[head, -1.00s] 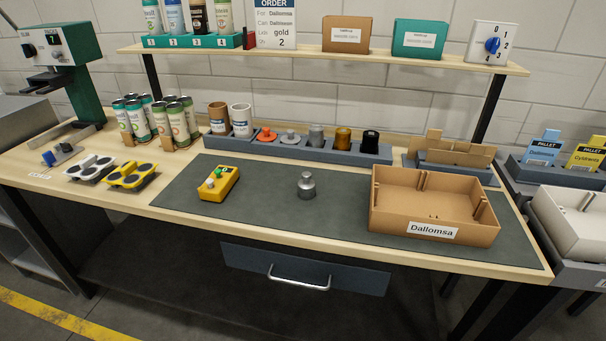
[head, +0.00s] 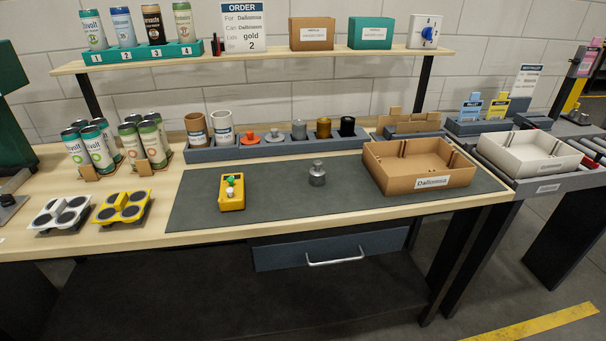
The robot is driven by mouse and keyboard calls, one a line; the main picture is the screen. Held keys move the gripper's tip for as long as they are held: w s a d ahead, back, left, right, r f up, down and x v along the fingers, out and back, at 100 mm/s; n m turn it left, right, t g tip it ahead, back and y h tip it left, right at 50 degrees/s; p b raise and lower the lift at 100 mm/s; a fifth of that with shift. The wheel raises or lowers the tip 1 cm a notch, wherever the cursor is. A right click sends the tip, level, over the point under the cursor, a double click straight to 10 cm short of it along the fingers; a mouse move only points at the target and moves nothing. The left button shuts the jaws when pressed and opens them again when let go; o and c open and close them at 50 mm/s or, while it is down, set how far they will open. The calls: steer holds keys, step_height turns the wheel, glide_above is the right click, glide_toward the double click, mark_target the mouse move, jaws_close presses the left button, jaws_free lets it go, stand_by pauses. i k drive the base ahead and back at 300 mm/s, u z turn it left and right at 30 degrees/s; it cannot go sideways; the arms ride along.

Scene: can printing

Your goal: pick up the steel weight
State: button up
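The steel weight (head: 317,174) is a small grey metal cylinder with a knob on top. It stands upright on the dark grey mat (head: 280,208), near the middle of the workbench. Nothing touches it. To its left is a yellow control box (head: 231,194) with green and white buttons, and to its right is the cardboard box labelled Dallomsa (head: 408,184). My gripper is not in the head view.
Behind the mat a grey rack (head: 290,147) holds cups and several knobbed pieces. Cans (head: 97,150) and two can carriers (head: 122,207) stand left. A shelf (head: 270,52) spans above. A white tray (head: 528,158) stands right. The mat around the weight is clear.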

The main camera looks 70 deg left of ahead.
mark_target(317, 174)
steer(key=u, duration=0.15)
steer(key=k, duration=0.65)
steer(key=u, duration=0.1)
steer(key=i, duration=0.1)
steer(key=u, duration=2.3)
steer(key=i, duration=0.95)
steer(key=z, duration=0.15)
steer(key=k, duration=0.85)
steer(key=u, duration=0.05)
